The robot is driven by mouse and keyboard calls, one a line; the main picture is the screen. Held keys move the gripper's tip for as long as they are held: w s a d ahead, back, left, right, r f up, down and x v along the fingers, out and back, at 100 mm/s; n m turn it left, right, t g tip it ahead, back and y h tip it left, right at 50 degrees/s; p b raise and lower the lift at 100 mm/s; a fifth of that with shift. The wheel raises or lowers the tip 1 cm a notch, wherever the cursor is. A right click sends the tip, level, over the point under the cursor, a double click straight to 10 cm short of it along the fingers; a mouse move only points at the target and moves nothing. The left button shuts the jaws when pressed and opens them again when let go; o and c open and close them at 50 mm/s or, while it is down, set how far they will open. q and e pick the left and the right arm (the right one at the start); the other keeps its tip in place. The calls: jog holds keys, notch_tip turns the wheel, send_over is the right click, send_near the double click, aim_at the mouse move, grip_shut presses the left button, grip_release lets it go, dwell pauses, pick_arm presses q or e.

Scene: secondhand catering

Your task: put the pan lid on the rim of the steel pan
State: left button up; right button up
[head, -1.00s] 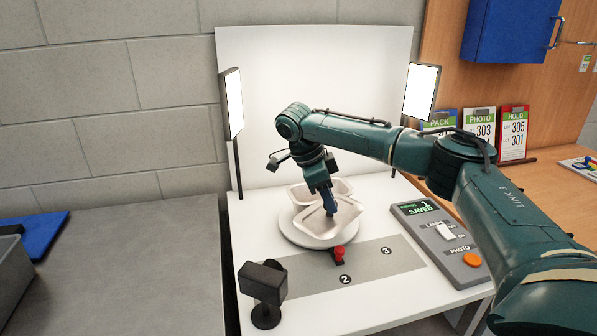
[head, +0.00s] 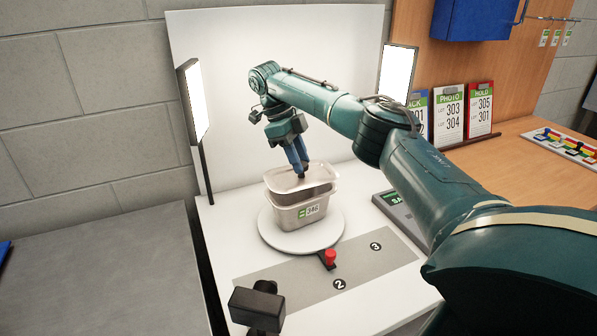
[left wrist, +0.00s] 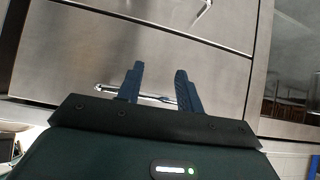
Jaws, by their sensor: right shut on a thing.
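The pan lid (head: 282,181), pale and shallow with a raised edge, is directly over the pan's opening. A dark gap shows between lid and pan, mostly at the right, so the lid looks slightly tilted; I cannot tell whether its far edge touches the rim. My right gripper (head: 303,176) points down and is shut on the lid. My left gripper (left wrist: 160,85) shows in the left wrist view, open and empty, before steel drawer fronts.
The turntable (head: 277,240) sits on a white table with a red knob (head: 330,257) at its front. A small black camera on a stand (head: 258,307) is front left. Lamp panels (head: 194,102) flank the white backdrop. A control box (head: 392,207) is at right, partly behind my arm.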

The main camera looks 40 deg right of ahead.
aim_at(288, 171)
jog(key=shift+f, duration=1.9)
jog(key=o, duration=1)
jog(key=shift+o, duration=0.2)
jog(key=v, duration=0.7)
jog(key=shift+w+a+r, duration=0.1)
jog(key=shift+r, duration=0.15)
